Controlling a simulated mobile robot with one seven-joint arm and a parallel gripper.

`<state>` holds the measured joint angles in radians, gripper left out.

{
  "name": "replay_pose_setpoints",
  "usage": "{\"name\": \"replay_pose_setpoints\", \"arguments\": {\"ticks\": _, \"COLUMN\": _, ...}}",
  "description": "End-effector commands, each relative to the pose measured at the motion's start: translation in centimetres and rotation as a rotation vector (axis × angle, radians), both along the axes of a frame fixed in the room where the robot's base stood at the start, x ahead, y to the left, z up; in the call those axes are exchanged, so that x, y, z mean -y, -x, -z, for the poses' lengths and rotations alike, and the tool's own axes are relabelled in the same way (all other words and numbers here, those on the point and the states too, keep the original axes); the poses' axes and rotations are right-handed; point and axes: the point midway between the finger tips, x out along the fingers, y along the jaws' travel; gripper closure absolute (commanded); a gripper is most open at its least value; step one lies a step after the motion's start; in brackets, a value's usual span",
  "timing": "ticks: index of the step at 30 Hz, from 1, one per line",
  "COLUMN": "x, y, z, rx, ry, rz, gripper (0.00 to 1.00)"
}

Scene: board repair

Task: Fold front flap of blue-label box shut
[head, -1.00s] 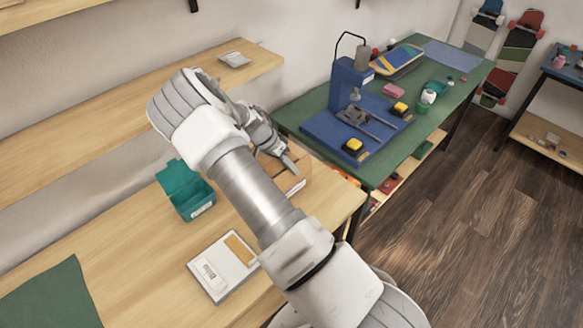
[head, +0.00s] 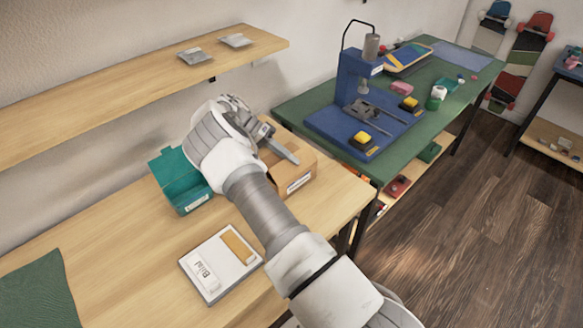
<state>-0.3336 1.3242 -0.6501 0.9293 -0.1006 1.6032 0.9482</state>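A brown cardboard box (head: 301,171) stands on the wooden table behind my forearm. A small pale label shows on its front side; no blue can be made out on it at this size. My gripper (head: 292,157) is over the top of the box, with its grey fingers pointing down to the right. The fingers look close together, but the gap between them is not clear. My wrist and gripper hide much of the box's top and left part, so I cannot make out the front flap's position or whether I touch it.
A teal open bin (head: 165,168) stands just left of the box. A wall shelf (head: 100,98) runs behind. A green workbench with a blue press (head: 352,88) stands to the right.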

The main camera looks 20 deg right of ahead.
Motion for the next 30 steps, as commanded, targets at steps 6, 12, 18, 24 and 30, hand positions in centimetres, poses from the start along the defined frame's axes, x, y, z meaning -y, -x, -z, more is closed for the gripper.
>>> {"name": "replay_pose_setpoints", "arguments": {"ticks": 6, "x": -0.13, "y": -0.42, "z": 1.36, "rx": -0.110, "ry": 0.047, "rz": 0.000, "gripper": 1.00}}
{"name": "replay_pose_setpoints", "arguments": {"ticks": 12, "x": -0.21, "y": -0.58, "z": 1.52, "rx": -0.189, "ry": 0.078, "rz": 0.002, "gripper": 1.00}}
{"name": "replay_pose_setpoints", "arguments": {"ticks": 18, "x": -0.29, "y": -0.67, "z": 1.48, "rx": -0.237, "ry": 0.097, "rz": 0.000, "gripper": 1.00}}
{"name": "replay_pose_setpoints", "arguments": {"ticks": 24, "x": -0.31, "y": -0.70, "z": 1.34, "rx": -0.257, "ry": 0.105, "rz": 0.001, "gripper": 1.00}}
{"name": "replay_pose_setpoints", "arguments": {"ticks": 30, "x": -0.31, "y": -0.70, "z": 1.24, "rx": -0.261, "ry": 0.106, "rz": 0.000, "gripper": 1.00}}
